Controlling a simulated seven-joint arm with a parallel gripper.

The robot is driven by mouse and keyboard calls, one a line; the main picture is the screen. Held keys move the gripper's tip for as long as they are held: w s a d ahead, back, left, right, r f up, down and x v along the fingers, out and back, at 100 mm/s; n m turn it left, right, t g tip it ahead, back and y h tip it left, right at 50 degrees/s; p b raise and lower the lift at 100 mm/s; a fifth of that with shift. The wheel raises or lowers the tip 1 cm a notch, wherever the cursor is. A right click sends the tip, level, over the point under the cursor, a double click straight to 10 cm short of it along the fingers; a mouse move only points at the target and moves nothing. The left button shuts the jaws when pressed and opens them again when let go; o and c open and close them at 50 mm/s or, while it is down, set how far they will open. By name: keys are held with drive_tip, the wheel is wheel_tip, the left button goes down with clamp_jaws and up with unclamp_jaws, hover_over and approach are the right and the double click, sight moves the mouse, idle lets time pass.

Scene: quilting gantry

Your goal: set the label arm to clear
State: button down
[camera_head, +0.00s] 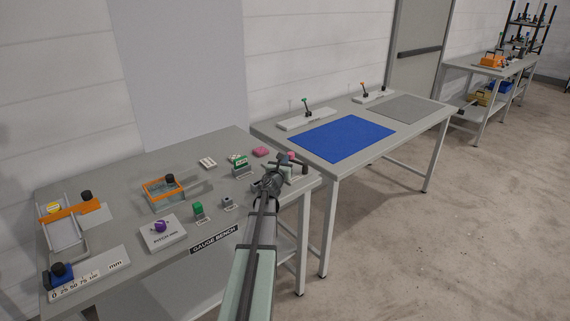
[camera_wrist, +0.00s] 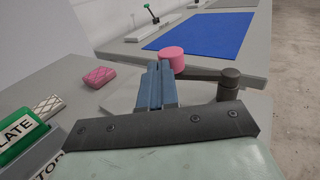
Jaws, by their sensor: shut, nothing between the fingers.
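A low swinging arm, which I take to be the label arm, stands at the right end of the gauge bench. In the wrist view it shows as a dark grey bar (camera_wrist: 205,74) with a pink round cylinder (camera_wrist: 172,60) at its left end and a dark knob (camera_wrist: 230,77) at its right end. In the head view the pink cylinder (camera_head: 291,155) and dark knob (camera_head: 305,169) show just right of my gripper (camera_head: 281,160). My gripper is shut and empty, its blue-grey fingertips (camera_wrist: 159,70) close to the cylinder; contact cannot be told. No clear marking is readable.
A green block labelled PLATE (camera_wrist: 18,135) and a pink pad (camera_wrist: 95,77) lie left of my gripper. The gauge bench (camera_head: 120,206) also holds an orange-framed box (camera_head: 164,189) and a purple-knobbed plate (camera_head: 163,233). A second table with a blue mat (camera_head: 342,138) stands behind, right.

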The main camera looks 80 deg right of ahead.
drive_tip(key=shift+d, duration=1.5)
drive_tip(key=shift+s+d, duration=0.25)
drive_tip(key=shift+d, duration=0.25)
drive_tip(key=shift+s+d, duration=0.2)
drive_tip(key=shift+d, duration=0.3)
drive_tip(key=a, duration=0.4)
drive_tip(key=w+a, duration=0.1)
drive_tip(key=a, duration=0.3)
drive_tip(key=w+a, duration=0.1)
drive_tip(key=a, duration=0.4)
drive_tip(key=shift+a, duration=0.1)
drive_tip(key=shift+w+a, duration=0.15)
drive_tip(key=shift+a, duration=0.05)
drive_tip(key=a, duration=0.8)
drive_tip(key=shift+w, duration=0.25)
drive_tip(key=shift+d, duration=0.15)
